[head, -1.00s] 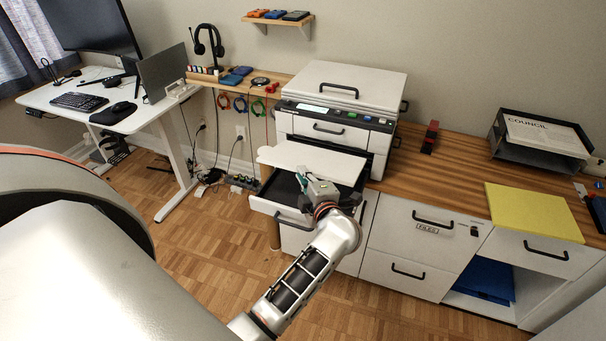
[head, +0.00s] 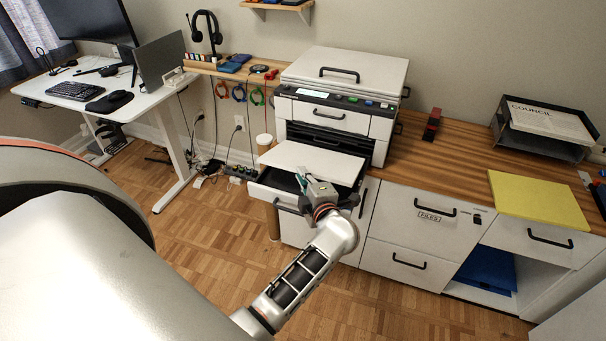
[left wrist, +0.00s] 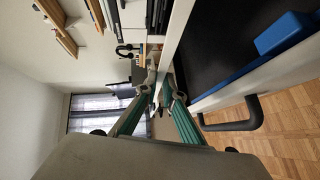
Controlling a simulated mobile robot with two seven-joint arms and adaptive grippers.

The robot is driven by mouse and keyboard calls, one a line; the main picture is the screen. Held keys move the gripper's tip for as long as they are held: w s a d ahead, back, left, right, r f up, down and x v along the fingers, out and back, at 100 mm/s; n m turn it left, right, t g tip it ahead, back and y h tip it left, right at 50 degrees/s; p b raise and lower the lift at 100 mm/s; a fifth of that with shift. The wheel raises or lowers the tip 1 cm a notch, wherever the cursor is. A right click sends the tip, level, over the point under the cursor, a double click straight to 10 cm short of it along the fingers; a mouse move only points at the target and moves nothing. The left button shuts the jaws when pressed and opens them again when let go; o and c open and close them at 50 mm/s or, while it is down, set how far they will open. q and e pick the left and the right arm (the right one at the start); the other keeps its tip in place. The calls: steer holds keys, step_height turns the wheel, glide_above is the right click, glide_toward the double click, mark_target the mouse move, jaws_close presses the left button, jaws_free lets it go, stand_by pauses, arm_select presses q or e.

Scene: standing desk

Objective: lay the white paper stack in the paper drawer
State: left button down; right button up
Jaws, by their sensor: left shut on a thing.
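The white paper stack (head: 318,162) is level over the open paper drawer (head: 269,197), in front of the printer. My left gripper (head: 318,190) is shut on the stack's near edge. In the left wrist view the stack (left wrist: 177,38) shows edge-on as a thin white strip between the teal-padded fingertips (left wrist: 163,92). The drawer's dark inside (left wrist: 215,55) lies beside it, apart from the stack, with a blue piece (left wrist: 283,33) in it. In the head view the stack and my gripper hide most of the drawer's inside. My right gripper is not in view.
The printer (head: 345,80) stands on the wooden counter (head: 455,150), right behind the drawer. A red stapler-like thing (head: 432,124), a yellow pad (head: 537,200) and a black paper tray (head: 505,140) are to the right. Open floor (head: 215,250) lies in front and left.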

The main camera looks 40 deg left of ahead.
arm_select(q)
steer(key=shift+f+b, duration=0.45)
steer(key=shift+f, duration=0.35)
steer(key=shift+w+a+f+b, duration=0.15)
steer(key=shift+w+f+b, duration=0.4)
steer(key=shift+w, duration=0.25)
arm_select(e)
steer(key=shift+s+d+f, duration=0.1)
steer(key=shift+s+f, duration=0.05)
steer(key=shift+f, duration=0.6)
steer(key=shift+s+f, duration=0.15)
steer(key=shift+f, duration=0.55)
arm_select(q)
steer(key=shift+f, duration=0.1)
steer(key=shift+p, duration=0.65)
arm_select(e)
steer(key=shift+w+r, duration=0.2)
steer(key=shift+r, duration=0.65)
arm_select(q)
steer(key=c, duration=2.1)
jaws_free()
steer(key=shift+f, duration=0.1)
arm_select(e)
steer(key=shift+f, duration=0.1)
